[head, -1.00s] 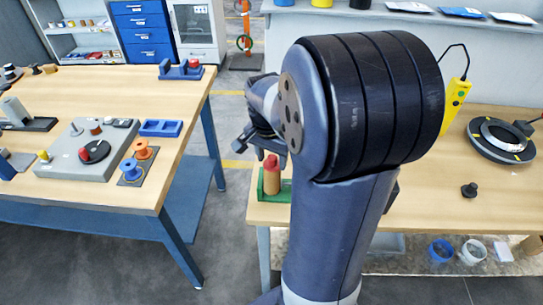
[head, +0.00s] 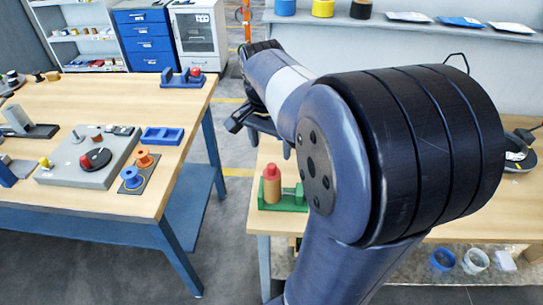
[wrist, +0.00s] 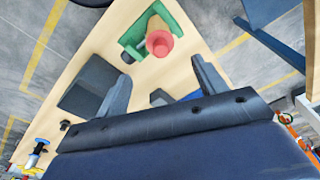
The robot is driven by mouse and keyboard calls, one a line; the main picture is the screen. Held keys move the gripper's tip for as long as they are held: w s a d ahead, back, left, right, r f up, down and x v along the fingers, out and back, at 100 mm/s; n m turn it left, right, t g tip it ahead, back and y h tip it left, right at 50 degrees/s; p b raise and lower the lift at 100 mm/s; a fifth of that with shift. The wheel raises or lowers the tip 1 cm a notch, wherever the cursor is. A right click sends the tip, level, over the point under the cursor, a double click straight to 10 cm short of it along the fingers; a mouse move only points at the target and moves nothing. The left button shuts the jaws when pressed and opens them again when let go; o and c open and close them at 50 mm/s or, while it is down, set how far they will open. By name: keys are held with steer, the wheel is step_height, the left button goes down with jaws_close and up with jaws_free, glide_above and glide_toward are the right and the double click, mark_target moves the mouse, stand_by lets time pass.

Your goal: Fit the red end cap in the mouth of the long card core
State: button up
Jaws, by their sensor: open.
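The long card core (head: 272,189) stands upright at the green stand (head: 297,203) on the near left corner of the right-hand table. The red end cap (head: 272,168) is at its top mouth; I cannot tell how deep it sits. In the head view my arm partly hides the gripper, above the table's left end.
A blue holder with a red piece (head: 195,72) stands on the left table's far edge. That table also carries a grey plate (head: 75,175), a blue tray (head: 163,136) and spools (head: 130,177). A floor gap separates the tables. My arm hides much of the right table.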

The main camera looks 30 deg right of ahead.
mark_target(272, 166)
step_height(272, 166, up, 2)
steer(key=shift+s+a+r, duration=0.1)
stand_by(0.4)
steer(key=f, duration=0.7)
steer(key=d+f, duration=0.1)
steer(key=f, duration=0.2)
steer(key=shift+w+f, duration=0.35)
steer(key=shift+f, duration=0.05)
steer(key=shift+r+p, duration=0.3)
steer(key=shift+r, duration=0.15)
